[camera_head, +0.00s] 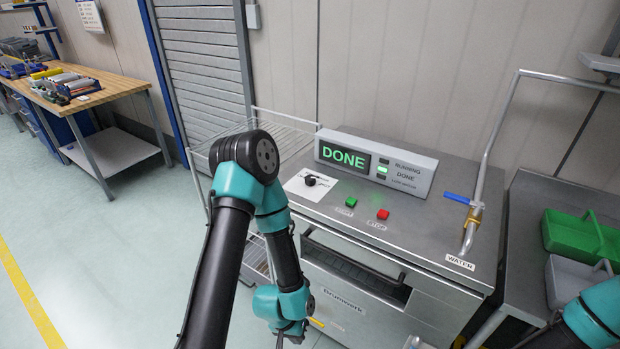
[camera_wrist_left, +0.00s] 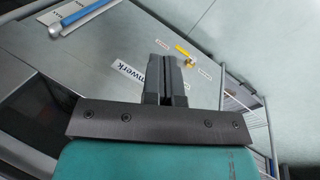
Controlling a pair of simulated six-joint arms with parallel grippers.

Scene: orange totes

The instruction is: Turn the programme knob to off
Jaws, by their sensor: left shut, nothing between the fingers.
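The programme knob (camera_head: 310,180) is a small black knob on a white label plate at the left of the grey machine's top (camera_head: 400,215). Its exact pointing direction is too small to tell. My left gripper (camera_head: 291,338) hangs low in front of the machine, near the bottom edge of the head view, well below and apart from the knob. In the left wrist view its fingers (camera_wrist_left: 171,82) are together and empty, in front of the machine's front panel with its maker's label (camera_wrist_left: 128,72). The knob is not in the wrist view. My right gripper is out of view.
A display box (camera_head: 375,163) reads DONE, with a green lamp lit. A green button (camera_head: 351,198) and red button (camera_head: 383,214) sit right of the knob. A water pipe with a blue lever (camera_head: 457,198) rises at right. A wire rack (camera_head: 285,128) stands left.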

